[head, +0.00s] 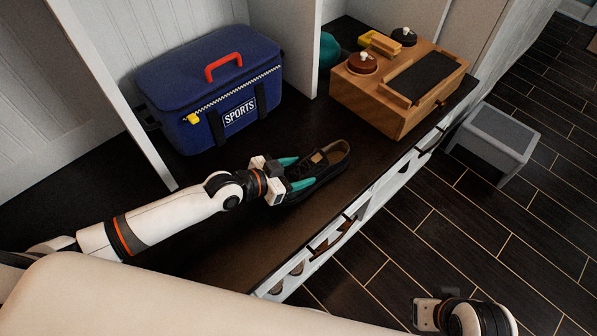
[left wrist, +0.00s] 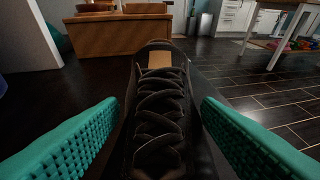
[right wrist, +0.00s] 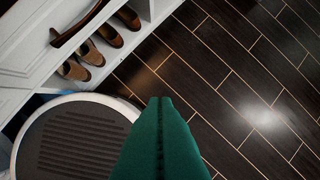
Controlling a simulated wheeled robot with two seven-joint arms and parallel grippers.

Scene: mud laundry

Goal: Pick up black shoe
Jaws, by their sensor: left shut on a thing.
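The black shoe (head: 328,160) with laces and a tan insole rests on the dark bench top, its opening toward the right in the head view. My left gripper (head: 304,170) has its teal fingers on either side of the shoe and is shut on it. In the left wrist view the laced shoe (left wrist: 158,115) lies lengthwise between the two fingers. My right gripper (right wrist: 160,100) is shut and empty, its fingers together above the floor. In the head view only part of the right arm's end shows at the bottom right.
A blue sports bag (head: 212,92) stands behind the shoe. A wooden box (head: 385,112) with items on it stands at the bench's far right. The bench's front edge is close to the shoe, with brown shoes (right wrist: 90,52) on shelves below. A grey stool (head: 497,135) stands on the floor.

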